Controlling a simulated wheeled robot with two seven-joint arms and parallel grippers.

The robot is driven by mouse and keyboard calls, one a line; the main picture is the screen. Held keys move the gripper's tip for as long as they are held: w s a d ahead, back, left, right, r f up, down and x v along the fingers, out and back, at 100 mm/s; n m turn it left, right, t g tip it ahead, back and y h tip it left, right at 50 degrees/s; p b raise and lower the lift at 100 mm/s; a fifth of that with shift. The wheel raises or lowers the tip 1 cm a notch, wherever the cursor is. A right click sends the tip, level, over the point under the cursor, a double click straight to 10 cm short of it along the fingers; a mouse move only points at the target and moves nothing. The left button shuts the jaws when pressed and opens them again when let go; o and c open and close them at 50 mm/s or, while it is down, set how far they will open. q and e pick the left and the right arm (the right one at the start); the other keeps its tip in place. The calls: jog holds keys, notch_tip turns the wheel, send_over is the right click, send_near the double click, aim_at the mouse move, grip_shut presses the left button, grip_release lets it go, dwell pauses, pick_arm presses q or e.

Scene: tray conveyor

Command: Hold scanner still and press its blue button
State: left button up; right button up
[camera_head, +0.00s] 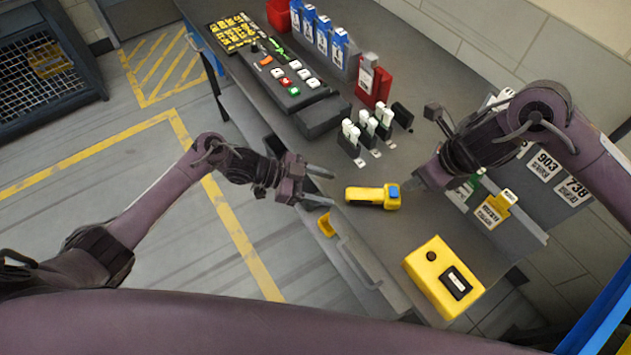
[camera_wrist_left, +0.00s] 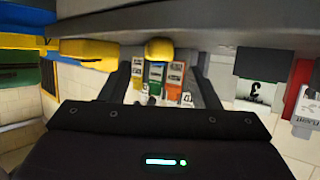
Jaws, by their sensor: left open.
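The yellow scanner (camera_head: 365,194) lies on the grey bench, its blue button (camera_head: 393,190) at the right end. My left gripper (camera_head: 326,187) is open and empty, just left of the scanner's left end, its two fingers pointing towards it. In the left wrist view a rounded yellow end, apparently the scanner (camera_wrist_left: 158,49), shows between the spread fingers (camera_wrist_left: 168,72). My right gripper (camera_head: 420,178) is close to the right of the blue button, its tip low over the bench. Whether it touches the button, and how its fingers stand, is unclear.
A yellow box with a dark button (camera_head: 428,273) stands at the bench's near right. White-topped holders (camera_head: 365,135) and a red container (camera_head: 374,82) stand behind the scanner. A panel with yellow and white tags (camera_head: 495,209) is at the right. A yellow handle (camera_head: 326,225) is by the front edge.

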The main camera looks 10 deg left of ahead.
aim_at(346, 193)
pick_arm(q)
jog(key=x, duration=0.6)
jog(key=shift+d+f, duration=0.15)
jog(key=c, duration=1.1)
jog(key=shift+c, duration=0.6)
pick_arm(e)
grip_shut()
dwell(0.3)
